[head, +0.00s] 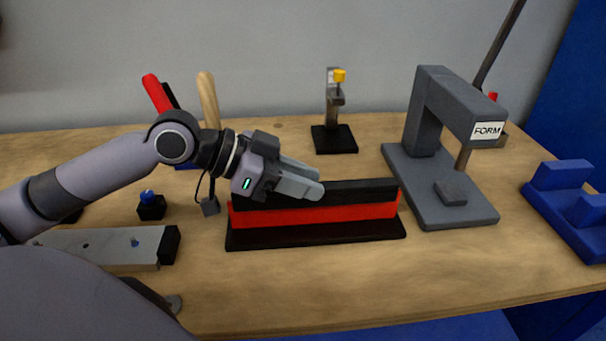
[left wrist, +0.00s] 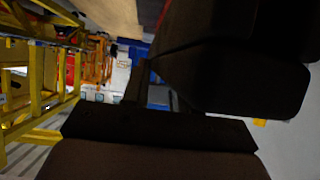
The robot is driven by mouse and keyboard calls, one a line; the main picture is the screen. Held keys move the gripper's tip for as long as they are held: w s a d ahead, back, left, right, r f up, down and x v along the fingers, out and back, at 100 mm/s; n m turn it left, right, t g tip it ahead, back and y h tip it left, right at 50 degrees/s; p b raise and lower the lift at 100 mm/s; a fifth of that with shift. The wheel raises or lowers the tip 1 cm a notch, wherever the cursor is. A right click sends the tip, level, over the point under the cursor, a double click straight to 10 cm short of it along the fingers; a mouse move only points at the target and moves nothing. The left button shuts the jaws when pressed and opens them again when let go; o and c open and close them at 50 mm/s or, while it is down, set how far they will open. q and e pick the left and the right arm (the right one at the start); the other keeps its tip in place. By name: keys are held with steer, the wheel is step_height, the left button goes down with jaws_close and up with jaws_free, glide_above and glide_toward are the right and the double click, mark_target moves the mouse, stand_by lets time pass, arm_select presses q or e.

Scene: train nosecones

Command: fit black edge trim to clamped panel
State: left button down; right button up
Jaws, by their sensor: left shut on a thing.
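A red panel (head: 330,213) stands on edge in a long black base (head: 320,236) in the middle of the bench. The black edge trim (head: 365,188) lies along the panel's top edge; I cannot tell whether it is fully seated. My left gripper (head: 312,187) reaches in from the left and is shut on the trim left of its middle. Its fingers hide part of the trim. In the left wrist view a dark bar (left wrist: 160,129), apparently the trim, runs between the dark fingers. My right gripper is not in view.
A grey press marked FORM (head: 440,140) stands right of the panel, with a blue block fixture (head: 570,205) farther right. A yellow-topped stand (head: 334,138) is behind. A grey metal bar (head: 105,246) lies at left.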

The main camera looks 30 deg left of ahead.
arm_select(q)
steer(key=shift+f, duration=0.45)
steer(key=c, duration=0.8)
jaws_free()
steer(key=shift+b+v, duration=0.45)
steer(key=shift+v, duration=0.45)
steer(key=shift+b+v, duration=0.45)
steer(key=shift+v, duration=2.25)
steer(key=shift+s, duration=0.1)
